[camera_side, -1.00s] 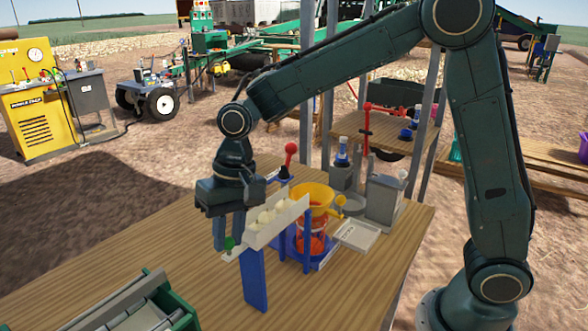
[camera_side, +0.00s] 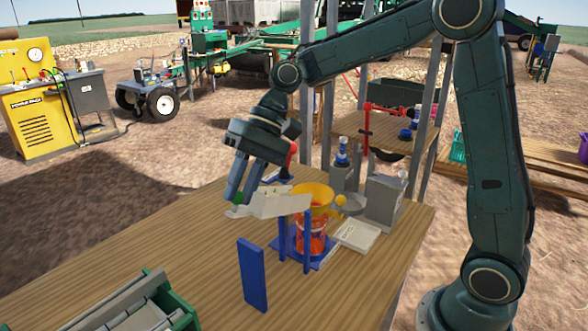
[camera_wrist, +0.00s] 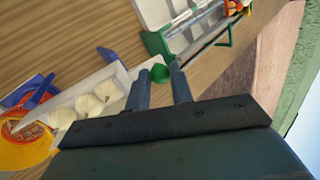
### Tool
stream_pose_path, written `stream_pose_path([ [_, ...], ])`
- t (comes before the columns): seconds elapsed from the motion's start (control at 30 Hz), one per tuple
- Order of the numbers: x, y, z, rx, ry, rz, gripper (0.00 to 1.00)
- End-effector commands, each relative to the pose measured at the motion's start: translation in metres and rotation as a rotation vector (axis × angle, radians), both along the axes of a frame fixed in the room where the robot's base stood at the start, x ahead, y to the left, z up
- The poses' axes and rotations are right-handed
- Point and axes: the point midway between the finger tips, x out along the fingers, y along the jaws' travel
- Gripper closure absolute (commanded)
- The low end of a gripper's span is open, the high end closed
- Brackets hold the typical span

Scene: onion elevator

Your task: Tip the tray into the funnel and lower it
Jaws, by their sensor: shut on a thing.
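The white tray (camera_side: 268,204) is raised at its left end off the blue post (camera_side: 253,274) and reaches right to the yellow funnel (camera_side: 316,194). My gripper (camera_side: 236,200) is shut on the tray's green knob (camera_wrist: 160,73) at the left end. In the wrist view the tray (camera_wrist: 116,78) holds several pale onions (camera_wrist: 88,104) toward its funnel end. The funnel also shows at the left edge of that view (camera_wrist: 22,150). Under the funnel, a container with orange-red contents (camera_side: 312,236) stands in a blue frame (camera_side: 283,240).
A white plate (camera_side: 358,236) and a grey box (camera_side: 384,198) stand right of the funnel. A red-knobbed lever (camera_side: 292,150) is behind the tray. A green-framed conveyor (camera_side: 150,300) is at the front left. The wooden table (camera_side: 190,240) is clear between.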

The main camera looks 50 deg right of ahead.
Motion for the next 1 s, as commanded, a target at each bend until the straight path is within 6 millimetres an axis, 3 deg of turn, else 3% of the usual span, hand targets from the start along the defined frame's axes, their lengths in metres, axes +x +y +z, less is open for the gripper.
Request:
stream_pose_path([
  [0.3,0.002,-0.015,0.014,0.096,-0.002,-0.006,1.0],
  [0.87,0.002,-0.018,0.018,0.123,-0.002,-0.005,1.0],
  [0.9,0.002,-0.018,0.018,0.123,-0.002,-0.005,0.75],
  [0.93,0.002,-0.018,0.018,0.122,-0.003,-0.005,0.69],
  [1.0,0.001,-0.018,0.018,0.122,-0.002,-0.005,0.69],
])
